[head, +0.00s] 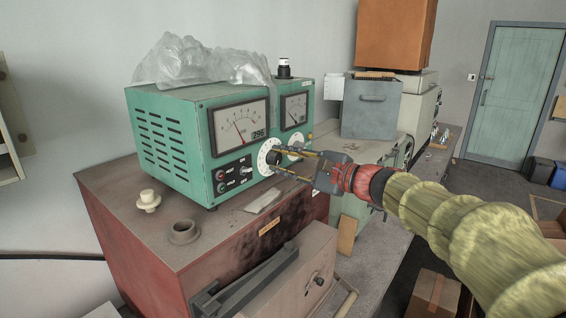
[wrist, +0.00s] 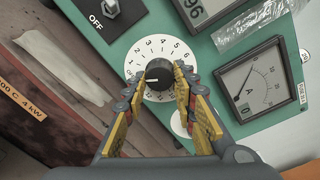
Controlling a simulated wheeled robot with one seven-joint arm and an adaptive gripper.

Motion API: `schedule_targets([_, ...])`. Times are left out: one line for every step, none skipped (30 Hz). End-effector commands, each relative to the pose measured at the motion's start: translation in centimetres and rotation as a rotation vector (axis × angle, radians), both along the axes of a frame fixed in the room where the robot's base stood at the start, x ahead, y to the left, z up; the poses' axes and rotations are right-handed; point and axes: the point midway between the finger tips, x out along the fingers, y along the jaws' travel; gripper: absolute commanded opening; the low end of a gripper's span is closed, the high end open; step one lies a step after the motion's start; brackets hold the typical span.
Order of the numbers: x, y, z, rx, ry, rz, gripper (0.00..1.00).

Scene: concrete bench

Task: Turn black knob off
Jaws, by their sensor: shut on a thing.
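The black knob (wrist: 158,77) sits at the centre of a white numbered dial (wrist: 136,60) on the front of a green instrument box (head: 160,150). In the head view the dial (head: 266,159) is below the left meter. My gripper (wrist: 160,80) is closed around the knob, with a yellow-padded finger on each side. In the head view my gripper (head: 280,160) reaches the panel from the right. A white line on the knob points toward the left in the wrist view. A toggle switch (wrist: 111,8) marked OFF is beside the dial.
A second white dial (head: 296,146) is right of the knob, partly behind my gripper. Two meters (head: 240,127) are above. Crumpled clear plastic (head: 190,62) lies on the box. A grey box (head: 371,105) stands behind at the right. A flat pale piece (head: 262,201) lies in front.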

Motion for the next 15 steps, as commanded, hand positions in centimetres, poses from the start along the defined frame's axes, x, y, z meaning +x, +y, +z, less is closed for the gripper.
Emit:
schedule_targets([-0.01, 0.02, -0.03, -0.001, 0.0, 0.001, 0.02])
schedule_targets([-0.01, 0.02, -0.03, -0.001, 0.0, 0.001, 0.02])
schedule_targets([-0.01, 0.02, -0.03, -0.001, 0.0, 0.001, 0.29])
schedule_targets([-0.01, 0.02, -0.03, -0.001, 0.001, 0.001, 0.31])
schedule_targets([-0.01, 0.02, -0.03, -0.001, 0.001, 0.001, 0.33])
schedule_targets([-0.01, 0.02, -0.03, -0.001, 0.001, 0.001, 0.35])
schedule_targets([-0.01, 0.02, -0.03, 0.0, 0.0, 0.0, 0.37])
schedule_targets([-0.01, 0.02, -0.03, 0.0, 0.0, 0.0, 0.39])
schedule_targets([0.0, 0.01, -0.03, 0.0, 0.0, 0.0, 0.41])
schedule_targets([0.0, 0.01, -0.03, 0.0, 0.0, 0.0, 0.43])
schedule_targets([0.0, 0.01, -0.03, 0.0, 0.0, 0.0, 0.44])
schedule_targets([0.0, 0.01, -0.03, 0.0, 0.0, 0.0, 0.46])
schedule_targets([0.0, 0.01, -0.02, 0.0, 0.0, 0.0, 0.46])
schedule_targets([0.0, 0.01, -0.02, 0.0, 0.0, 0.0, 0.46])
schedule_targets([0.0, 0.01, -0.02, 0.0, 0.0, 0.0, 0.46])
